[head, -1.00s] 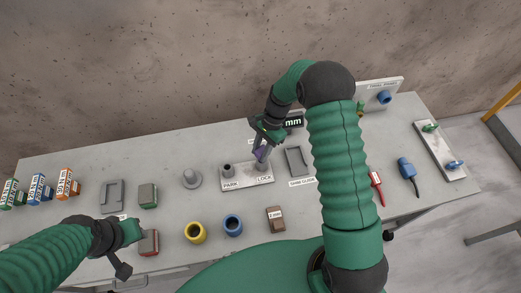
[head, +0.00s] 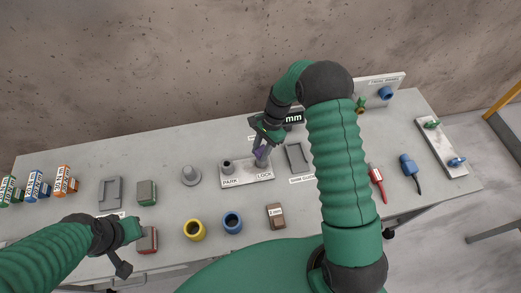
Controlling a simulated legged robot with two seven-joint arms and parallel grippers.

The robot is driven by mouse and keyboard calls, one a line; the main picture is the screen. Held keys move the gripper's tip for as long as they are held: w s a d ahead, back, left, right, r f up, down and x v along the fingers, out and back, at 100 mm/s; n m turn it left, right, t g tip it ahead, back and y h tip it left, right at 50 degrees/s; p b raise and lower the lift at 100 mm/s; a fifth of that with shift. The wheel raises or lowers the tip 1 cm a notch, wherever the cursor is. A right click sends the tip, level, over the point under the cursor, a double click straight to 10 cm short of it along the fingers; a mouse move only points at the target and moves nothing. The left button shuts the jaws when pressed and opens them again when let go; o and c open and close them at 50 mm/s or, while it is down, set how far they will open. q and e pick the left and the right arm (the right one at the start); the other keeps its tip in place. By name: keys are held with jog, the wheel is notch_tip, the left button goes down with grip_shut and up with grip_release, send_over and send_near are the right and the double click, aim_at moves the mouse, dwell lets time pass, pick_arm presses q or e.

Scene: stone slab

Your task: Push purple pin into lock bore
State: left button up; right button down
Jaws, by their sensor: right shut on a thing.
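The park and lock block (head: 247,176) is a light plate with two dark grey bores, PARK on the left and LOCK on the right. The purple pin (head: 262,153) is above the lock bore (head: 262,166). My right gripper (head: 261,146) is shut on the pin from above and hides its upper part. I cannot tell how far the pin sits in the bore. The park bore (head: 227,166) shows no pin. My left gripper (head: 132,250) hangs over the front left of the slab near a red and grey block; its jaw opening is unclear.
A grey knob (head: 190,176) stands left of the plate and a grey frame (head: 297,157) lies right of it. A yellow ring (head: 194,230), a blue ring (head: 232,222) and a brown block (head: 276,216) sit in front. My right arm covers part of the slab's right side.

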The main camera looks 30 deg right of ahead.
jog(key=shift+f+b, duration=0.4)
jog(key=shift+f, duration=0.25)
jog(key=c, duration=1)
grip_release()
jog(key=shift+o, duration=0.2)
jog(key=b+v, duration=0.2)
jog(key=v, duration=1.4)
jog(key=shift+w+r, duration=0.15)
jog(key=shift+r, duration=0.2)
jog(key=shift+d+f, duration=0.1)
